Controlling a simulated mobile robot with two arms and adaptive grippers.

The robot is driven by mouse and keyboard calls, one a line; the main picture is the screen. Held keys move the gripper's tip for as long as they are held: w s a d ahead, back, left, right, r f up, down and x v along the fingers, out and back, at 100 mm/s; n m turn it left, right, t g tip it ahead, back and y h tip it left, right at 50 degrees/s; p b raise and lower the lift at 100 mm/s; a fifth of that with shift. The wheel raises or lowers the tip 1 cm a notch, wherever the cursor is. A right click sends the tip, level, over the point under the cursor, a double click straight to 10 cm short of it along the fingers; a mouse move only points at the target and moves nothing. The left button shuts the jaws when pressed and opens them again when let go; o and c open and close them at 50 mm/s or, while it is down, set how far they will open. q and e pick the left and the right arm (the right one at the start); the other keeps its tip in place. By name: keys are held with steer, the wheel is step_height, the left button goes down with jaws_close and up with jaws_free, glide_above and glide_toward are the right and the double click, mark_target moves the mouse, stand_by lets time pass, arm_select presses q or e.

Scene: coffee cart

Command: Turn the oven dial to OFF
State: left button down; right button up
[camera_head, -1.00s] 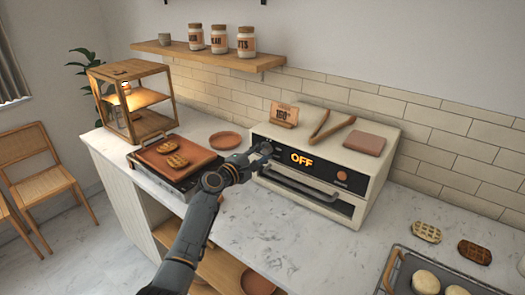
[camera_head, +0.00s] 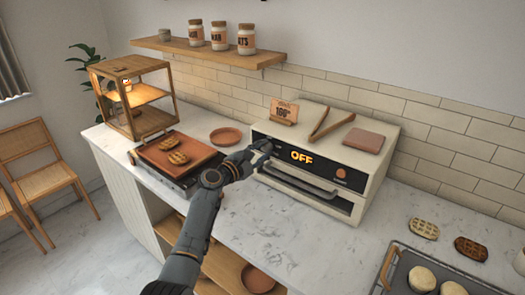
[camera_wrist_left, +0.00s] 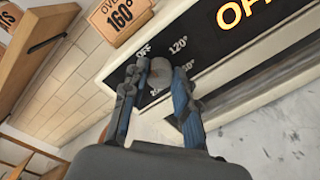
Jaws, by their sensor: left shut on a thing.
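The cream oven (camera_head: 335,160) stands on the counter, its black front panel lit with "OFF" in orange. Its dial (camera_wrist_left: 160,72) shows in the left wrist view as a grey round knob, with "OFF", "120°" and other marks around it. My left gripper (camera_head: 262,150) is at the left end of the panel. In the left wrist view my left gripper (camera_wrist_left: 160,85) has its two fingers shut on the dial, one on each side. The fingers and knob hide part of the lower marks, and I cannot tell where the dial points. My right gripper is not in view.
On the oven lie a "160°" sign (camera_head: 284,112), wooden tongs (camera_head: 330,122) and a brown block (camera_head: 364,141). A griddle (camera_head: 160,158) and a plate (camera_head: 226,136) stand left. A tray (camera_head: 392,258) with buns is front right. The middle counter is clear.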

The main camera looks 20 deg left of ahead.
arm_select(q)
steer(key=c, duration=1)
jaws_free()
steer(key=v, duration=1.2)
